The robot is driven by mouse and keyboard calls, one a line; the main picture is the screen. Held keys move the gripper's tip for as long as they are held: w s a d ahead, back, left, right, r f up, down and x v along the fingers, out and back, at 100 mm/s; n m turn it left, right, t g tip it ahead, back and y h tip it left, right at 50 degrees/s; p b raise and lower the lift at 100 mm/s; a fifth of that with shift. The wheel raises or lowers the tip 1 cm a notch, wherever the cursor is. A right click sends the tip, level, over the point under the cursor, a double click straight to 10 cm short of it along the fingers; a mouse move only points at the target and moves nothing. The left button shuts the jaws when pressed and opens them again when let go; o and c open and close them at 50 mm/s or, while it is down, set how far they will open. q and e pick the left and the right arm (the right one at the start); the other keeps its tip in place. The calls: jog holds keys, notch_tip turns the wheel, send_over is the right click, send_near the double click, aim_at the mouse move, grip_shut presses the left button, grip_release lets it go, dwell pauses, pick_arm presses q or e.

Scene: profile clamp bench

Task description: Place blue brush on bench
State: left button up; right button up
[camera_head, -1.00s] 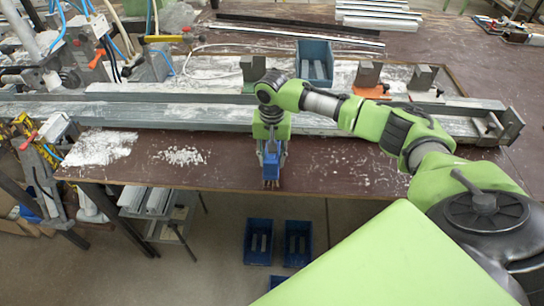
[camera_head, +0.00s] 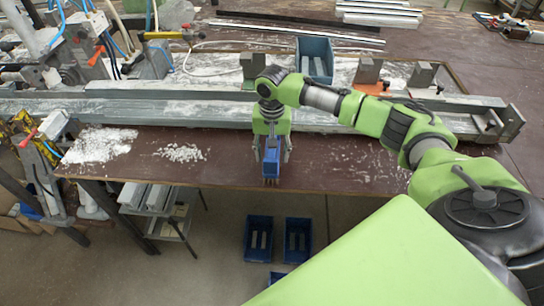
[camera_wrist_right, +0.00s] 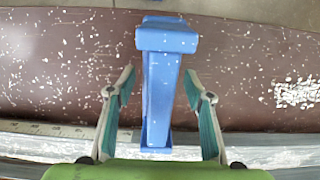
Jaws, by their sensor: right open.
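The blue brush (camera_head: 271,160) is at the brown bench (camera_head: 335,178), near its front edge, right of the white chips. In the right wrist view the brush (camera_wrist_right: 160,85) runs lengthwise between the fingers, its wider end away from the palm. My right gripper (camera_head: 271,158) is above the bench, around the brush. In the right wrist view the gripper (camera_wrist_right: 160,84) is open, with a visible gap on both sides of the brush. The brush's upper end is partly hidden by the gripper in the head view. My left gripper is not in view.
A long metal profile clamp (camera_head: 190,116) lies behind the brush. A blue bin (camera_head: 314,60) stands behind my arm. White chips (camera_head: 100,145) lie to the left. Blue bins (camera_head: 258,240) stand on the floor below the front edge. The bench right of the brush is mostly clear.

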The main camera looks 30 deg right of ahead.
notch_tip(320, 180, up, 11)
jog(key=shift+f+b, duration=0.1)
jog(key=shift+b, duration=0.8)
